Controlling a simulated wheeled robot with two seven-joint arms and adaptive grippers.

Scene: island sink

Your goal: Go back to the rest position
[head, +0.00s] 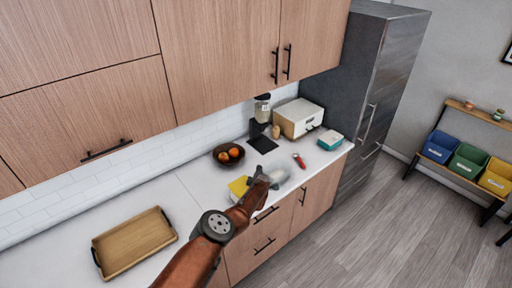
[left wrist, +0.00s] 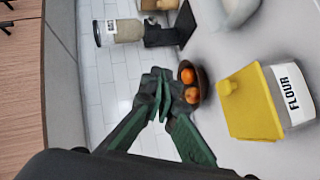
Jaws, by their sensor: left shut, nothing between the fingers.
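My left arm reaches from the bottom of the head view over the counter, with its left gripper (head: 262,177) near the yellow-lidded flour container (head: 238,187). In the left wrist view the gripper's green-and-black fingers (left wrist: 154,92) are together with nothing between them. The flour container (left wrist: 258,103), with its yellow lid, stands to their right, apart from them. A dark bowl of oranges (left wrist: 203,82) shows just beyond the fingertips. My right gripper is in neither view.
The white counter (head: 185,200) holds a wooden tray (head: 134,241), a fruit bowl (head: 228,155), a coffee grinder (head: 262,109), a white toaster oven (head: 298,118), a teal box (head: 331,140) and a red-handled tool (head: 299,161). Wooden cabinets (head: 220,50) hang above. Open floor (head: 400,230) lies at right.

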